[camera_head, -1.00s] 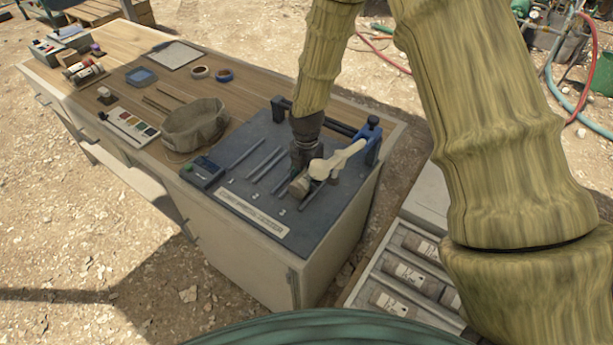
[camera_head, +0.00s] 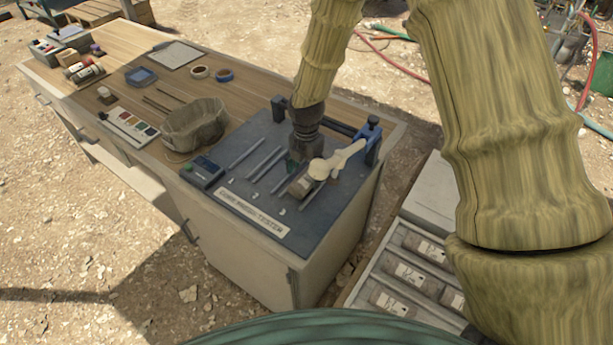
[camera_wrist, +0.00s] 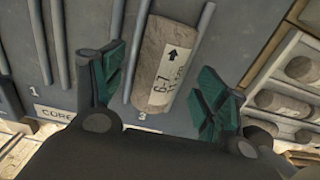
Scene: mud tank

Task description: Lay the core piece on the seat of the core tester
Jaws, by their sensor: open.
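The core piece (camera_head: 302,187) is a grey-brown cylinder lying on the dark blue top of the core tester (camera_head: 262,129). In the wrist view the core piece (camera_wrist: 166,58) shows a black arrow and the label "6-7". It lies lengthwise between two metal rails, by the number 3. My gripper (camera_wrist: 160,86) is open, with one green finger on each side of the core piece's near end, apart from it. In the head view my gripper (camera_head: 300,158) is just behind the core piece, partly hidden by a pale lever-like piece (camera_head: 338,159).
A blue upright bracket (camera_head: 371,141) stands at the tester's right. A control box (camera_head: 203,172) is at its left edge. A cloth bag (camera_head: 194,125) and a colour chart (camera_head: 130,127) lie on the bench. A tray of cores (camera_head: 408,270) is at lower right.

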